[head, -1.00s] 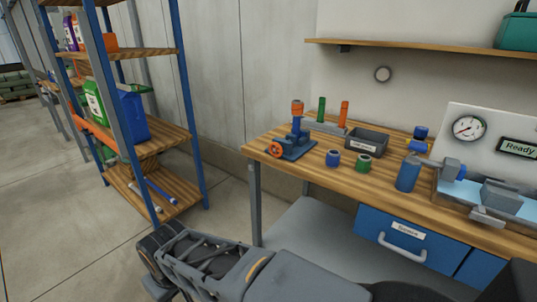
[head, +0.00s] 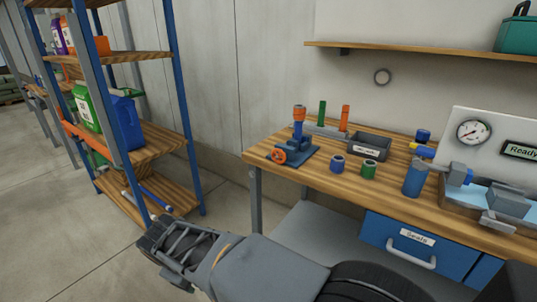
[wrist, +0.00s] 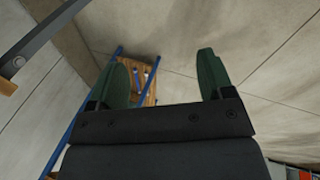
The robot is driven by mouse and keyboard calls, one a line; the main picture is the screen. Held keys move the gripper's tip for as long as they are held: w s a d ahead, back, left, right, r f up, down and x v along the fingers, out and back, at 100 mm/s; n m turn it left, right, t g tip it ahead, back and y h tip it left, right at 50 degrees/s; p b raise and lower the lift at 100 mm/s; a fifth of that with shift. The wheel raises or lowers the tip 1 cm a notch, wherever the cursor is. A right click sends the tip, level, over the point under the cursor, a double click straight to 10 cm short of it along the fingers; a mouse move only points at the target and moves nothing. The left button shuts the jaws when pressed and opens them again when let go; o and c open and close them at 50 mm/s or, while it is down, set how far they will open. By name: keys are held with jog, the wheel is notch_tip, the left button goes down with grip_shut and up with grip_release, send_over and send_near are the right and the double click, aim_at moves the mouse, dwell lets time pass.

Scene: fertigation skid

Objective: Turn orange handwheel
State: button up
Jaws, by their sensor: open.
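The orange handwheel (head: 278,156) is on the front left of a small blue fixture (head: 297,150) near the left end of the wooden workbench in the head view. An upright blue and orange part stands on that fixture. My gripper (wrist: 163,80) shows in the wrist view with two green fingers spread wide, open and empty. It is apart from the handwheel, which is not in the wrist view. In the head view my arm crosses the lower part of the picture, in front of and below the bench; the fingers are not clear there.
The workbench (head: 380,195) holds a blue ring (head: 337,162), a green ring (head: 368,169), a grey bin (head: 369,145) and a gauge panel (head: 490,135). A shelving rack (head: 150,140) stands left. A gap of floor lies between rack and bench.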

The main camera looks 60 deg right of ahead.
jog(key=shift+o, duration=1.4)
jog(key=d+r+n+g+h, duration=0.2)
jog(key=d+n+h, duration=0.4)
jog(key=d, duration=0.8)
jog(key=shift+w+d+r+g+h+p, duration=0.3)
jog(key=shift+w+d+r+h, duration=0.1)
jog(key=shift+r, duration=0.3)
jog(key=n+h, duration=0.8)
jog(key=n, duration=0.3)
send_near(277, 156)
jog(key=shift+t, duration=0.5)
jog(key=d, duration=0.9)
jog(key=shift+s+r, duration=0.25)
jog(key=shift+s, duration=0.05)
jog(key=shift+c, duration=0.3)
jog(key=c, duration=0.9)
jog(key=shift+o, duration=0.2)
jog(key=shift+b, duration=0.4)
